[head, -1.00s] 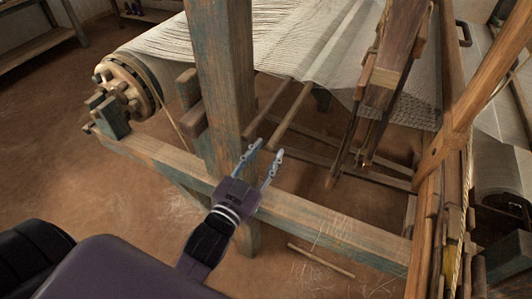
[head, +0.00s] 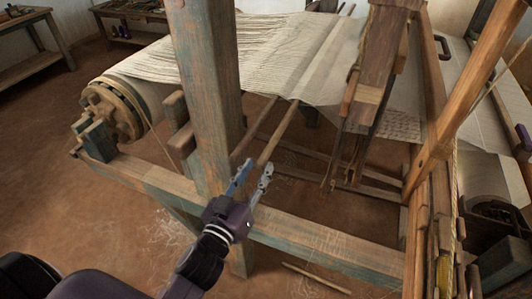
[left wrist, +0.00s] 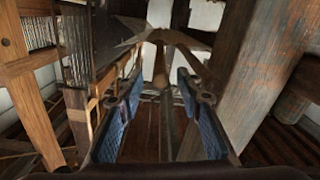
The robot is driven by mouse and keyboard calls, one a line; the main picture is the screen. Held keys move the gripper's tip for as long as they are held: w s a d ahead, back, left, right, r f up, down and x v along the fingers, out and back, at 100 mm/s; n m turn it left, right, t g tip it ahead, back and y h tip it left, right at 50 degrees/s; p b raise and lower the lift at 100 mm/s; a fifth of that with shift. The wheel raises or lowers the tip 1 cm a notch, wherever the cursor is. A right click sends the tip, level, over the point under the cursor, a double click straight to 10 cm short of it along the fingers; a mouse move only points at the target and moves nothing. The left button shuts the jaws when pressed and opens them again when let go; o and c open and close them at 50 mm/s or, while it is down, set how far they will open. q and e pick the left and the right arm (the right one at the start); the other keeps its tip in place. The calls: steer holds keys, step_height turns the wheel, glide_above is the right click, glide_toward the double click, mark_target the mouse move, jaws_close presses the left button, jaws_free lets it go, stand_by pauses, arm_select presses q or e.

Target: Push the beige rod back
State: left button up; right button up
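The beige rod (head: 279,132) sticks out from under the woven sheet in the head view, sloping down towards me. My left gripper (head: 257,168) is at its near end, just past the upright post, with its fingers apart. In the left wrist view the rod's round end (left wrist: 160,82) shows between the two open fingers (left wrist: 162,98), which have blue inner pads. A gap shows on both sides of it, and I cannot tell whether anything touches. A darker rod (head: 254,127) runs beside the beige one, to its left. My right gripper is not in view.
A thick wooden post (head: 207,95) stands close to the left of my gripper. A low beam (head: 320,245) crosses below it. Hanging wooden parts (head: 365,110) of the loom are to the right. A thin stick (head: 315,278) lies on the floor in front.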

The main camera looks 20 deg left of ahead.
mark_target(264, 154)
arm_select(q)
steer(key=w+p, duration=0.1)
steer(key=w, duration=0.4)
steer(key=shift+w+r, duration=0.1)
steer(key=shift+w, duration=0.05)
steer(key=shift+w+d+p, duration=0.1)
steer(key=shift+w+p, duration=0.3)
steer(key=shift+w, duration=0.2)
steer(key=shift+c, duration=0.5)
jaws_close()
